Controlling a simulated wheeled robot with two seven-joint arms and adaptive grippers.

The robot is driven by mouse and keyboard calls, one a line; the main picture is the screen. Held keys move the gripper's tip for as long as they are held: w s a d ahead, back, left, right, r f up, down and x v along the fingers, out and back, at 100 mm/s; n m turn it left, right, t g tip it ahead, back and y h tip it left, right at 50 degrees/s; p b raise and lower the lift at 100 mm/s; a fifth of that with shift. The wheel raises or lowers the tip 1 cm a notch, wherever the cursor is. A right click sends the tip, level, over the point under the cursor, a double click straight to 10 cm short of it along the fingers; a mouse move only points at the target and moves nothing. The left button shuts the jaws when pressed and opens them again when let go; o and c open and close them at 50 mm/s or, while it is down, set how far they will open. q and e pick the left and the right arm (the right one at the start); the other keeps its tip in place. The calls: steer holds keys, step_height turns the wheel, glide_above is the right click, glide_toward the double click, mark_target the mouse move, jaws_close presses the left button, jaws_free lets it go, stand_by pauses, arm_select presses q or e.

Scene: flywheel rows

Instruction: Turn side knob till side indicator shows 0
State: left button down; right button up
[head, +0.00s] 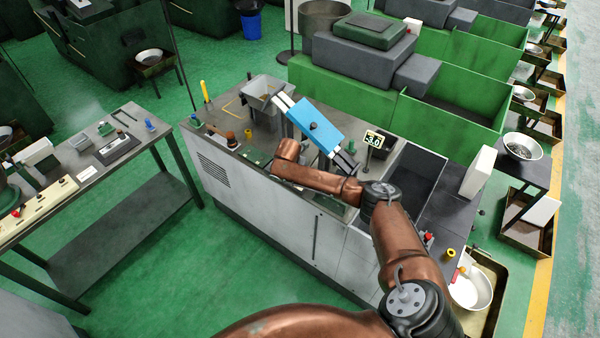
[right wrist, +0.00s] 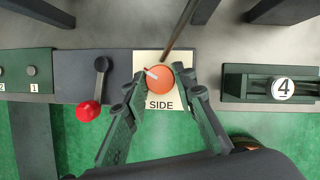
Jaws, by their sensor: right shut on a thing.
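In the right wrist view the side knob (right wrist: 158,79) is a round orange dial on a cream plate marked SIDE (right wrist: 161,104). Its white pointer mark lies to the upper left. My right gripper (right wrist: 160,83) has its dark fingers at the left and right of the knob and is shut on it. In the head view my copper right arm reaches over the grey bench, and its fingertips and the knob cannot be made out. A small display on a post (head: 375,139) appears to read -3.0; I cannot tell its label. My left gripper is not in view.
A lever with a red grip (right wrist: 89,110) stands left of the plate, and a slide block marked 4 (right wrist: 283,88) is at the right. A dark rod leans just above the knob. A blue block (head: 315,126) is on the bench behind my wrist.

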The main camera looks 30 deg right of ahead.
steer(key=shift+w+r+m+g, duration=0.1)
steer(key=shift+m+g, duration=0.2)
steer(key=shift+m, duration=0.6)
steer(key=shift+m+g+h, duration=0.3)
steer(key=shift+m, duration=0.7)
steer(key=m, duration=0.1)
steer(key=m+g+b, duration=0.1)
steer(key=shift+w+a+f+m, duration=0.1)
steer(key=shift+w+f+m, duration=0.1)
steer(key=shift+m, duration=0.1)
steer(key=m+g+b, duration=0.1)
steer(key=m+b, duration=0.2)
steer(key=b, duration=0.1)
steer(key=shift+f+m+g, duration=0.1)
steer(key=shift+m+g, duration=0.2)
steer(key=shift+m, duration=0.1)
steer(key=shift+r+m+g+b, duration=0.25)
steer(key=shift+m+b, duration=0.55)
steer(key=shift+b, duration=0.55)
steer(key=o, duration=1.1)
steer(key=shift+o, duration=0.2)
